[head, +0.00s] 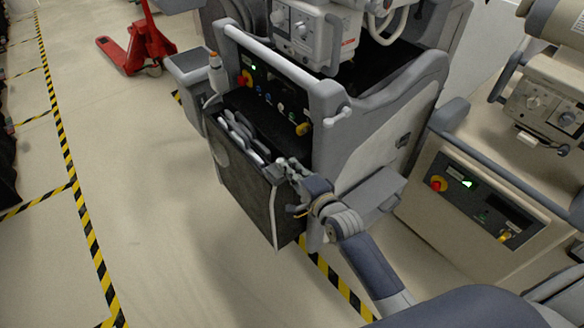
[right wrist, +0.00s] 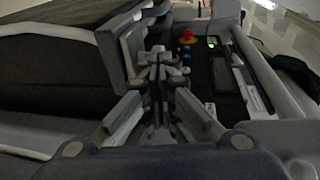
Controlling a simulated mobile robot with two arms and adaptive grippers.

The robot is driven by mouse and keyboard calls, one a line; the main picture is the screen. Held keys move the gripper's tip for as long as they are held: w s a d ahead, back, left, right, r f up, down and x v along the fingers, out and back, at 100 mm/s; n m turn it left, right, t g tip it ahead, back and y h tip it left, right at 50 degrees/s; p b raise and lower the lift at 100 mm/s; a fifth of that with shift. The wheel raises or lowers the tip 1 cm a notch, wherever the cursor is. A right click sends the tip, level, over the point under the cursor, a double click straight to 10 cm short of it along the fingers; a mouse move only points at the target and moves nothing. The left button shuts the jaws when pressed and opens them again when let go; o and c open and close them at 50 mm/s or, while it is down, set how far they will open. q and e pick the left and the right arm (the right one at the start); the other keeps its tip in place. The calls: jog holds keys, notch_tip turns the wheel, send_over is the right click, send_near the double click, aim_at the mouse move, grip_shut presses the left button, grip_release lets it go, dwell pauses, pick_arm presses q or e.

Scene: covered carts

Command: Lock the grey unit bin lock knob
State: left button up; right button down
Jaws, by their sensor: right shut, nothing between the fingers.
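The grey unit (head: 370,140) stands in the middle of the head view, with a dark bin (head: 240,185) on its front. Its black control panel has a yellow knob (head: 303,129) at the right end and a red knob (head: 243,78) at the left end. I cannot tell for sure which part is the bin lock knob. My right gripper (head: 283,165) is at the bin's upper right corner, below the yellow knob; contact is unclear. In the right wrist view its fingers (right wrist: 158,75) are shut and empty. The red knob (right wrist: 187,36) shows beyond them. My left gripper is out of view.
A beige unit (head: 440,215) with a similar panel stands at the right. Several grey handles (head: 240,133) show in the bin's top. A red pallet jack (head: 137,45) is at the back left. The floor left of the bin is clear up to the yellow-black tape.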

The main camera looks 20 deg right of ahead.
jog(key=x, duration=0.3)
jog(key=r+x, duration=0.1)
jog(key=x, duration=0.1)
jog(key=shift+w+a+f, duration=0.1)
jog(key=shift+w+a, duration=0.05)
jog(key=shift+a, duration=0.3)
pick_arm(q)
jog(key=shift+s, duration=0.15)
